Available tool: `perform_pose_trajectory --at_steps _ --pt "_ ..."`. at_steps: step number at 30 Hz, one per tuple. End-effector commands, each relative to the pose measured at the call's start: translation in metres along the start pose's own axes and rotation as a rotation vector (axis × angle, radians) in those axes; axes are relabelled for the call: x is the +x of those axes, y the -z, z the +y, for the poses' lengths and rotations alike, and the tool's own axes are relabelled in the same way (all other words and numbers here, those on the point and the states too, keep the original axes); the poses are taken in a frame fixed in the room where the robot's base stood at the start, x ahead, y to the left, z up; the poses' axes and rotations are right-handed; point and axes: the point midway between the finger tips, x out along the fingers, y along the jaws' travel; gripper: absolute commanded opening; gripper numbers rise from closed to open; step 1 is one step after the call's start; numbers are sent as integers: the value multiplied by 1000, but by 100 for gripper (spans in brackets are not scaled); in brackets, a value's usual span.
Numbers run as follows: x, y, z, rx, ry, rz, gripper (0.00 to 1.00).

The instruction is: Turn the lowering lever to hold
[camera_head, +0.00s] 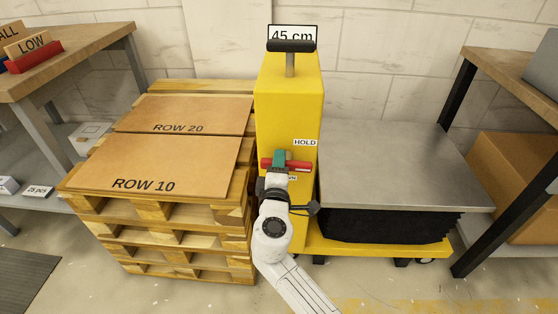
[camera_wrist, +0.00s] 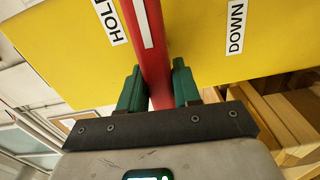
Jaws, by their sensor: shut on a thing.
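The red lowering lever (camera_head: 301,165) is on the front of the yellow lift column (camera_head: 290,100). It lies about level across the column, below the HOLD label (camera_head: 305,142) and above a partly hidden label. My gripper (camera_head: 279,161) is shut on the lever. In the wrist view, the green fingers of my gripper (camera_wrist: 157,88) stand on both sides of the red lever (camera_wrist: 145,25), which has a white stripe. The HOLD label (camera_wrist: 110,22) is close to the lever's left, and the DOWN label (camera_wrist: 236,27) is farther off to its right.
A wooden pallet stack (camera_head: 185,222) with boards marked ROW 20 and ROW 10 stands close left of the column. The lift's grey platform (camera_head: 400,165) is to the right. Workbenches (camera_head: 80,62) flank both sides. A 45 cm sign (camera_head: 293,34) tops the column.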

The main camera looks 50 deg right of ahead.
Motion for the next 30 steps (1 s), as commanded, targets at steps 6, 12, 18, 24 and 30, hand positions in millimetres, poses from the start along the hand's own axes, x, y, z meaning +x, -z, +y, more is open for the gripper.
perform_pose_trajectory --at_steps 6,12,18,24,30 --pt "-1 1 -2 -61 2 4 2" --pt "-1 1 -3 -79 2 4 2" --pt "-1 1 -4 -81 2 4 2" --pt "-1 1 -4 -80 3 4 40" --pt "0 1 -3 -78 1 2 53"
